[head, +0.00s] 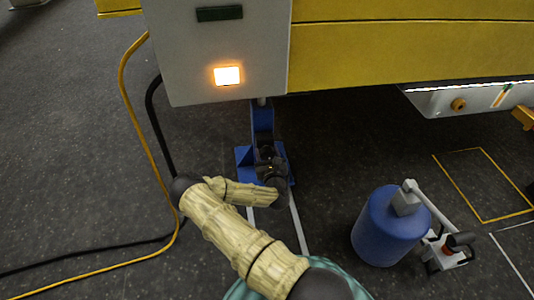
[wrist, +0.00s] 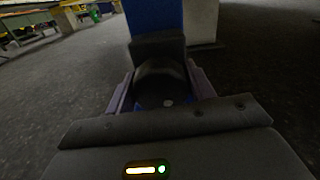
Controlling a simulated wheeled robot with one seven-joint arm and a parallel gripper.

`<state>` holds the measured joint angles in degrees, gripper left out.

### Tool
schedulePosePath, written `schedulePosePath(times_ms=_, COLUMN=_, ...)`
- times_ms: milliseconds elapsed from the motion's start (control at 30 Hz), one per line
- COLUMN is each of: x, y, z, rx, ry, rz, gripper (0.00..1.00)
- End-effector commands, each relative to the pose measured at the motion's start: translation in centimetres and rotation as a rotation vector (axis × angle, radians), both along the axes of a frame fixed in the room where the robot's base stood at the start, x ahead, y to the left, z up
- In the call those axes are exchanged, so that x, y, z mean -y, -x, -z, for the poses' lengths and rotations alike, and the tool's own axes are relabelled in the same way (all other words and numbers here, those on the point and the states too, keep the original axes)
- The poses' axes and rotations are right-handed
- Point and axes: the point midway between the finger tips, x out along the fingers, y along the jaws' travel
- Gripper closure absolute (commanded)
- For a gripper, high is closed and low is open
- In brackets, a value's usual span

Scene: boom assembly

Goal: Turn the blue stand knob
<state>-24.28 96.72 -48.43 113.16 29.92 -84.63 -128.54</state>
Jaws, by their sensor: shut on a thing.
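The blue stand (head: 262,122) stands on the floor under the grey end of the yellow boom. Its upright also shows at the top of the wrist view (wrist: 154,17). The dark, rounded knob (wrist: 160,82) sits in front of the blue upright, between my gripper's two fingers. My gripper (wrist: 161,92) is shut on the knob, with a finger on each side. In the head view my arm reaches from the bottom to the stand, and my gripper (head: 270,165) is at the stand's front. My wrist hides most of the knob there.
A blue cylinder (head: 385,230) with a grey top stands at the right, beside a small grey device (head: 446,250). Yellow and black cables (head: 140,110) run along the floor at left. The yellow boom (head: 410,50) hangs low overhead. A yellow floor outline (head: 483,186) encloses clear floor.

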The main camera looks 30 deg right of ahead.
Motion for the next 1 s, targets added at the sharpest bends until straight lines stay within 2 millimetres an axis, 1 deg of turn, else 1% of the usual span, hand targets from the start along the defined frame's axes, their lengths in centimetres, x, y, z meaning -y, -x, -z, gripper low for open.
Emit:
schedulePosePath(times_ms=267, x=-0.05, y=0.02, z=-0.09, rx=0.009, ry=-0.034, rz=0.000, gripper=0.69)
schedulePosePath(times_ms=467, x=-0.07, y=-0.03, z=-0.21, rx=0.032, ry=-0.116, rz=-0.002, gripper=0.69)
schedulePosePath(times_ms=667, x=-0.05, y=0.03, z=-0.31, rx=0.070, ry=-0.251, rz=-0.002, gripper=0.69)
schedulePosePath(times_ms=1000, x=0.01, y=0.04, z=-0.35, rx=0.158, ry=-0.555, rz=-0.001, gripper=0.69)
